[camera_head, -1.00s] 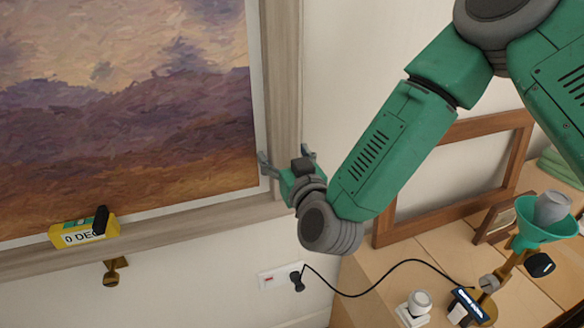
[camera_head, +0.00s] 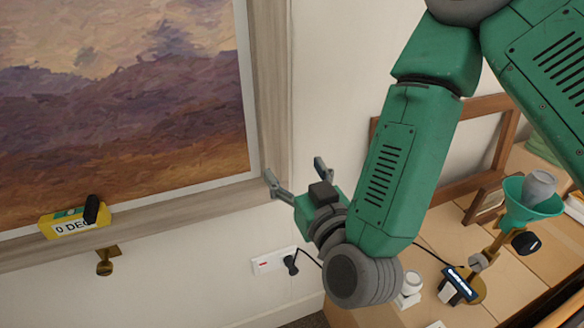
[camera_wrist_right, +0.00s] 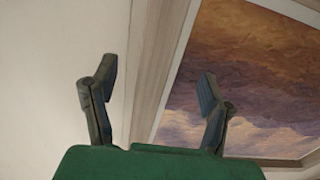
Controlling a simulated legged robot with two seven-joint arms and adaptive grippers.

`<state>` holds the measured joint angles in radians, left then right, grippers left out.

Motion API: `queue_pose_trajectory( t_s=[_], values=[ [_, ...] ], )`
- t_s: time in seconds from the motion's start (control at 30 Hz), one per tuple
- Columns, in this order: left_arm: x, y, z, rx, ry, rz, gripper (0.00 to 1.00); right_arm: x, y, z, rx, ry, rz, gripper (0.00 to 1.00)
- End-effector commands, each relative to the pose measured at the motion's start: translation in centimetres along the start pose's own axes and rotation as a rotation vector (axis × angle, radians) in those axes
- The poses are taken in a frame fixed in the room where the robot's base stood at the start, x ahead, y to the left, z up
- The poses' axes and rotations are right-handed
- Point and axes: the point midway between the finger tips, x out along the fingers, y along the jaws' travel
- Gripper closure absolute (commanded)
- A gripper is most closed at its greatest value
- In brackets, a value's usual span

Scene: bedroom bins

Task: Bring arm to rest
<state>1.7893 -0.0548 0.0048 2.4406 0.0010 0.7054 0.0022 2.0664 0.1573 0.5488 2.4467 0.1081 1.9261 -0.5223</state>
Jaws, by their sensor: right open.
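My right arm is green with grey joints and comes in from the upper right of the head view. Its right gripper (camera_head: 295,178) is open and empty, with the two fingers spread apart near the lower right corner of the picture frame. In the right wrist view the same gripper (camera_wrist_right: 155,95) shows both fingers apart with nothing between them. Behind them are the wall and the framed painting (camera_wrist_right: 260,80). The painting (camera_head: 120,100) also fills the left of the head view. My left gripper does not show.
A yellow level (camera_head: 75,219) rests on the lower frame edge, above a brass bracket (camera_head: 106,260). A socket (camera_head: 273,261) with a plug is on the wall. At right, a wooden table (camera_head: 425,312) holds a lamp with a green shade (camera_head: 530,207), a cup and an empty wooden frame (camera_head: 505,140).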

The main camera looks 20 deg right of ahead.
Motion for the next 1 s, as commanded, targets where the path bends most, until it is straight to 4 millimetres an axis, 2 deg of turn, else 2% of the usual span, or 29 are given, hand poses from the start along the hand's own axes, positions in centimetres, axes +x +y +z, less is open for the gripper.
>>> queue_pose_trajectory(
  t_s=[0.17,0.23,0.27,0.37,0.47,0.5,0.57,0.6,0.7,0.8,0.9,1.0],
  values=[
    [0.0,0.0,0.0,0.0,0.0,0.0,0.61,0.0,0.0,0.2,-0.001,-0.008,-0.004,0.32],
    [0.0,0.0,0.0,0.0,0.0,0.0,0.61,-0.2,-0.1,1.4,-0.003,-0.044,-0.019,0.32],
    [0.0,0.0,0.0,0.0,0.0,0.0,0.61,-0.3,-0.2,2.4,-0.002,-0.073,-0.032,0.32],
    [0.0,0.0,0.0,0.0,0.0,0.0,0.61,-1.5,-0.2,7.2,-0.004,-0.23,-0.087,0.32],
    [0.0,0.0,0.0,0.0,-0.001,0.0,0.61,-4.2,0.3,13.9,-0.002,-0.465,-0.141,0.32],
    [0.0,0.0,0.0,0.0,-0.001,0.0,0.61,-5.7,0.8,16.6,-0.001,-0.569,-0.156,0.32],
    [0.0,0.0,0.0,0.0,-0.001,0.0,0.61,-8.3,1.8,20.3,0.001,-0.725,-0.167,0.32],
    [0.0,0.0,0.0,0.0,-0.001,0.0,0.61,-10.3,2.7,22.5,0.001,-0.828,-0.166,0.32],
    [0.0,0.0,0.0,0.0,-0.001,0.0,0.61,-15.4,5.1,26.8,0.0,-1.073,-0.144,0.32],
    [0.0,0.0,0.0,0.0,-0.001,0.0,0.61,-20.0,7.6,29.4,-0.005,-1.275,-0.098,0.32],
    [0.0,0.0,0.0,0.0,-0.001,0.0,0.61,-23.4,9.5,30.6,-0.011,-1.415,-0.054,0.32],
    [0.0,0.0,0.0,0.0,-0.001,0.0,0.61,-25.2,10.6,31.1,-0.015,-1.492,-0.024,0.32]
  ],
)
